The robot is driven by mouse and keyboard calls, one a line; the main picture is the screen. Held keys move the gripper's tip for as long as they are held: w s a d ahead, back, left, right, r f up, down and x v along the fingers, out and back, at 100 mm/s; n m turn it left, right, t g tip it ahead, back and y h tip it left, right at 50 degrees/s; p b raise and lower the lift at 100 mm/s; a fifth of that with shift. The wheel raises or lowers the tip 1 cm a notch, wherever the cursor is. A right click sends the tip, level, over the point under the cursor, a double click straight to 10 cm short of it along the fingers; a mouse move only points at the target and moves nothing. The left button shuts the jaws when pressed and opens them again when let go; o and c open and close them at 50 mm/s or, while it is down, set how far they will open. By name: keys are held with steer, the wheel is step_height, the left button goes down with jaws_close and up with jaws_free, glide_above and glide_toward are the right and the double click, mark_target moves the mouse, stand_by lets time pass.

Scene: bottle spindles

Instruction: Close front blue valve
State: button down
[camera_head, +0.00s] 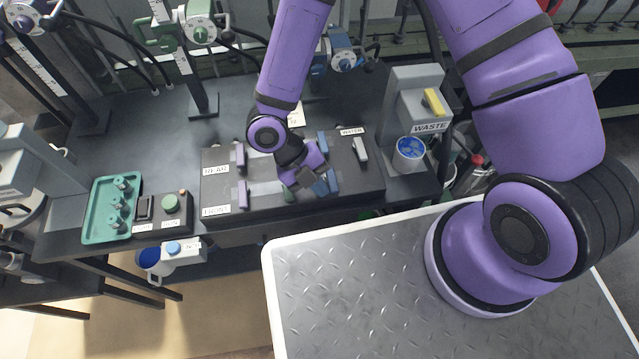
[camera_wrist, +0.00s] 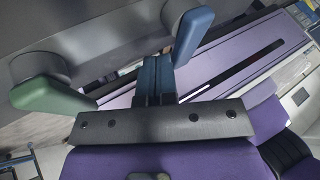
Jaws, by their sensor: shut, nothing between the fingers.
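The front blue valve handle (camera_head: 333,181) is on the front row of the dark valve panel (camera_head: 222,207), right beside my gripper (camera_head: 319,187). In the wrist view the blue handle (camera_wrist: 191,36) stands angled just right of my shut, empty fingers (camera_wrist: 155,80). Its lower end is close against the fingers; I cannot tell whether they touch. A green valve handle (camera_head: 289,196) is on the other side of my gripper, and in the wrist view it lies at the left (camera_wrist: 52,97). The rear blue handle (camera_head: 322,142) is behind.
Purple handles stand at the panel's left, rear (camera_head: 240,157) and front (camera_head: 243,194). A white handle (camera_head: 360,148) stands by the WATER label. A WASTE unit (camera_head: 425,108) is to the right. A green tray (camera_head: 112,208) and a button box (camera_head: 163,214) are to the left.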

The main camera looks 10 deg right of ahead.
steer(key=v, duration=1)
steer(key=shift+a+r, duration=0.25)
steer(key=shift+r, duration=0.05)
steer(key=shift+w, duration=0.15)
